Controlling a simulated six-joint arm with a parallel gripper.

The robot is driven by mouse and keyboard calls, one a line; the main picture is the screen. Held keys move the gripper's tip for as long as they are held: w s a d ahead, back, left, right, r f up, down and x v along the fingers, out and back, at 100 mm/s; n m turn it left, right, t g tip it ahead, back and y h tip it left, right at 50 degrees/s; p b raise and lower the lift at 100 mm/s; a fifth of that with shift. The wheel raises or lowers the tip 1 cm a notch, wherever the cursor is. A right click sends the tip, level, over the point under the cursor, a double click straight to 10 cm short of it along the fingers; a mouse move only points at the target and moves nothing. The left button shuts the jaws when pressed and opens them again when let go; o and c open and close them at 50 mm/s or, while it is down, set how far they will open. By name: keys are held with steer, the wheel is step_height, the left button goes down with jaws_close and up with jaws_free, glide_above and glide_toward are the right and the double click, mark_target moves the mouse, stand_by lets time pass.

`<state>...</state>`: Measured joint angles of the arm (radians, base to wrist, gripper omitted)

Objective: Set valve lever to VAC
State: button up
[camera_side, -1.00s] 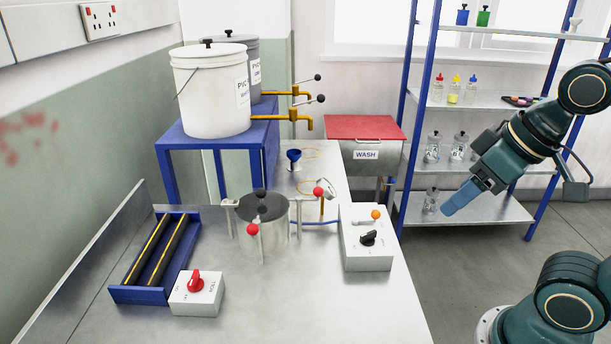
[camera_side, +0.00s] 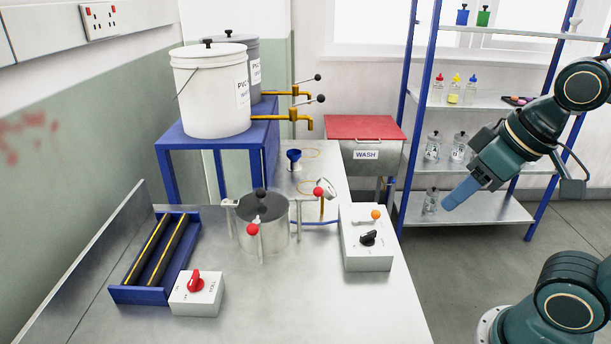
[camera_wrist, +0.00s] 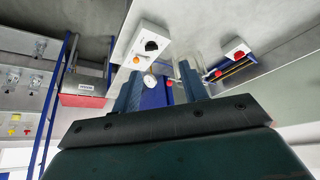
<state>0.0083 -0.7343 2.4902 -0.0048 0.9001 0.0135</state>
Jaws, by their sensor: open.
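A white control box (camera_side: 366,240) stands at the right edge of the steel bench, with an orange-knobbed lever (camera_side: 372,217) and a black dial (camera_side: 368,238) on top. Any VAC marking is too small to read. A steel pot (camera_side: 262,225) left of it carries red ball-ended levers; one red ball (camera_side: 318,192) is by a gauge. Which lever is the valve lever I cannot tell. My gripper (camera_side: 459,195) is open and empty, in the air right of the bench, apart from everything. In the wrist view its fingers (camera_wrist: 162,92) point toward the bench, with the control box (camera_wrist: 148,45) beyond.
A blue roller frame (camera_side: 156,258) and a white box with a red dial (camera_side: 197,293) are on the bench's left. White and grey buckets stand on a blue stand (camera_side: 190,148) with brass taps. A WASH bin (camera_side: 365,153) and shelf rack (camera_side: 470,214) stand behind. The front bench is clear.

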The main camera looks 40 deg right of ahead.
steer(key=w+d+f+m+g, duration=0.2)
steer(key=w+d+m, duration=0.3)
steer(key=w, duration=0.4)
steer(key=w+d+f+m+g+y, duration=0.1)
steer(key=w+d+f+m, duration=0.3)
steer(key=w, duration=0.5)
steer(key=d+m, duration=0.2)
steer(key=d, duration=0.1)
steer(key=shift+d+g, duration=0.3)
steer(key=shift+g, duration=0.1)
steer(key=shift+f, duration=0.15)
steer(key=f, duration=0.4)
steer(key=w+a+f, duration=0.1)
steer(key=f, duration=0.4)
steer(key=w+f, duration=0.1)
steer(key=f, duration=0.3)
steer(key=shift+w+a+f, duration=0.1)
steer(key=shift+a+f, duration=0.05)
steer(key=shift+a, duration=0.1)
jaws_close()
